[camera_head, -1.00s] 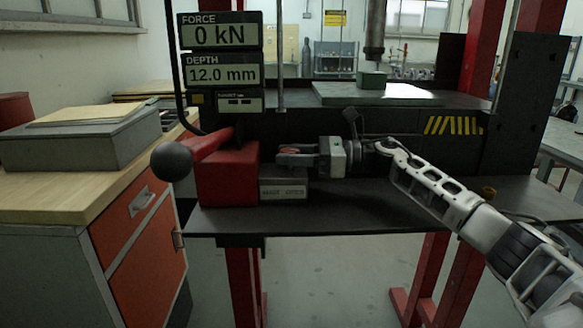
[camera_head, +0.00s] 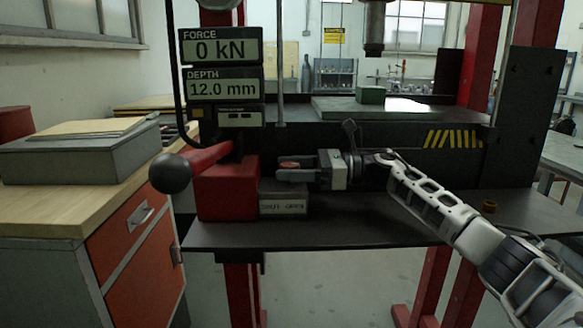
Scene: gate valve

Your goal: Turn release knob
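My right gripper (camera_head: 288,170) reaches in from the right, its fingers pointing left, just above a small grey labelled box (camera_head: 284,204) on the press's dark shelf. The fingers are apart, with a small orange-red piece (camera_head: 290,165) showing at them. It may be the release knob, but it is largely hidden by the fingers. I cannot tell whether they touch or grip it. To the left is a red block (camera_head: 228,195) with a red lever (camera_head: 205,158) ending in a black ball (camera_head: 171,173). My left gripper is not in view.
A display panel (camera_head: 222,85) reads 0 kN and 12.0 mm.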

